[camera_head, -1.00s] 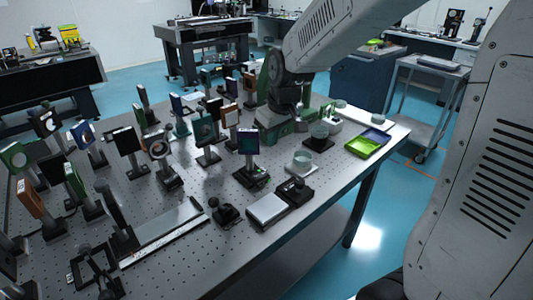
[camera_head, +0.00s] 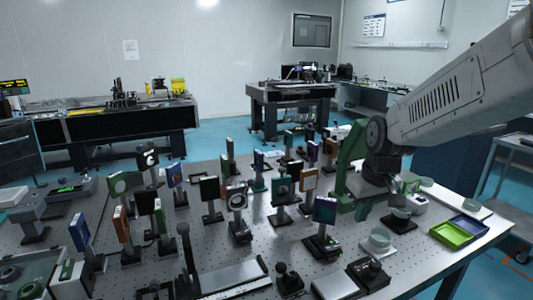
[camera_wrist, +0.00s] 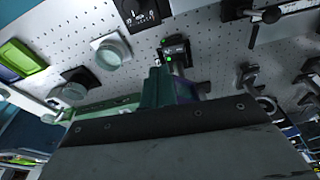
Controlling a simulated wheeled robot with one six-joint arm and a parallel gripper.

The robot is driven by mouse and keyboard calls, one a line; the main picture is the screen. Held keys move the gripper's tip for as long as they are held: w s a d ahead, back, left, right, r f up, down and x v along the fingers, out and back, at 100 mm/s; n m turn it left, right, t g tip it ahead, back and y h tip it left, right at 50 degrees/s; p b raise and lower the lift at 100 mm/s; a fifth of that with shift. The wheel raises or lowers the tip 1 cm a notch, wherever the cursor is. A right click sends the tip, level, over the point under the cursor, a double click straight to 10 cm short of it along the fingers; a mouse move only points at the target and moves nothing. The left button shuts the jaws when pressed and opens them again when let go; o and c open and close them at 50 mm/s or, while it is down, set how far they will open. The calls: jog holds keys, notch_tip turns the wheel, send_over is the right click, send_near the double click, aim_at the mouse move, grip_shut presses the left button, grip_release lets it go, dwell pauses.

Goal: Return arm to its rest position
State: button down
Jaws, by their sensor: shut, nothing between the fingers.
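My gripper (camera_head: 363,212) hangs over the right part of the perforated optical table (camera_head: 262,238), at the end of my grey arm. Its fingers are shut and hold nothing. In the wrist view the green fingertips (camera_wrist: 158,82) show close together above the grey wrist edge. A square dark-blue optic on a post (camera_head: 325,210) stands just left of the gripper in the head view. Its base with a green light (camera_wrist: 175,50) shows beyond the fingertips in the wrist view. The picture does not show whether they touch.
Several posted optics crowd the table's middle and left. Right of the gripper are a round glass dish (camera_head: 379,238), a green tray (camera_head: 450,235) and a blue tray (camera_head: 472,224). A black joystick-like knob (camera_head: 287,278) stands at the front. Blue floor (camera_head: 490,272) lies beyond the right edge.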

jog(key=s+r+m, duration=0.1)
jog(key=s+r, duration=0.1)
jog(key=s, duration=1)
jog(key=s+r+m, duration=0.1)
jog(key=s+r, duration=0.2)
jog(key=s, duration=1)
jog(key=shift+a+r+m+g, duration=0.15)
jog(key=shift+m+g, duration=0.15)
jog(key=shift+g, duration=0.1)
